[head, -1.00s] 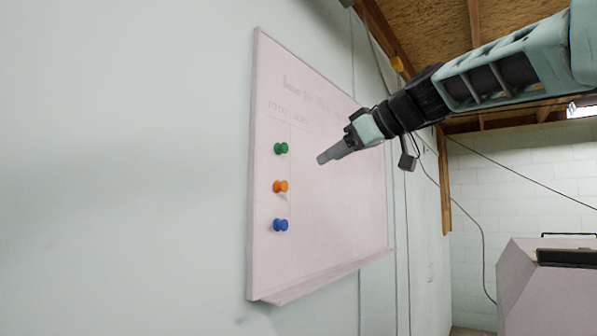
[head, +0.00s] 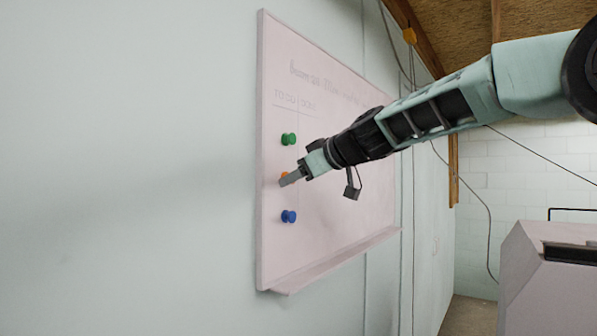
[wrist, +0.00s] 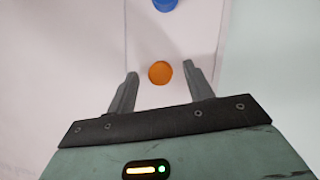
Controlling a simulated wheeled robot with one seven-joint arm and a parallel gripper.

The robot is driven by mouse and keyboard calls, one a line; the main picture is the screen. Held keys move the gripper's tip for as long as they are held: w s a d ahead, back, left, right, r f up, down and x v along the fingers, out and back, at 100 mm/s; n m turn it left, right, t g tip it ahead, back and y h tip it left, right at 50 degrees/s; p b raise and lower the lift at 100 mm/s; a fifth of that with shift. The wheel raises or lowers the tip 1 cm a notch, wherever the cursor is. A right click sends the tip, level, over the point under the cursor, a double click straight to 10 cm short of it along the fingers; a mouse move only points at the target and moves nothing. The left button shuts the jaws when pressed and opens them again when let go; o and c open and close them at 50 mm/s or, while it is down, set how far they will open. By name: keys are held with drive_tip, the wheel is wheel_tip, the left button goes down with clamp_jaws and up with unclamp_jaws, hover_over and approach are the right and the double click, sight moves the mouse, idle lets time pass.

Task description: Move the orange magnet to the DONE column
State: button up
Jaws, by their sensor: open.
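The orange magnet (wrist: 160,72) shows in the wrist view between and a little beyond the fingertips of my gripper (wrist: 160,76), which is open with a finger on each side. The magnet is on the whiteboard (head: 330,200), in the TO DO column at the left, between the green and blue magnets. The DONE heading (head: 308,106) is just right of the TO DO heading, past a thin vertical line.
The green magnet (head: 289,139) is above the orange one and the blue magnet (head: 289,216) below it; the blue magnet also shows at the top of the wrist view (wrist: 165,4). A tray ledge (head: 330,264) runs along the board's bottom. The board right of the magnets is bare.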

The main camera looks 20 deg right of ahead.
drive_tip(key=c, duration=1.1)
drive_tip(key=shift+o, duration=0.2)
drive_tip(key=shift+d, duration=0.1)
drive_tip(key=w+d+b, duration=0.1)
drive_tip(key=w+d, duration=0.5)
drive_tip(key=d, duration=0.2)
idle(1.1)
drive_tip(key=shift+f+b, duration=0.1)
drive_tip(key=shift+b, duration=0.5)
drive_tip(key=o, duration=1)
drive_tip(key=shift+w, duration=0.1)
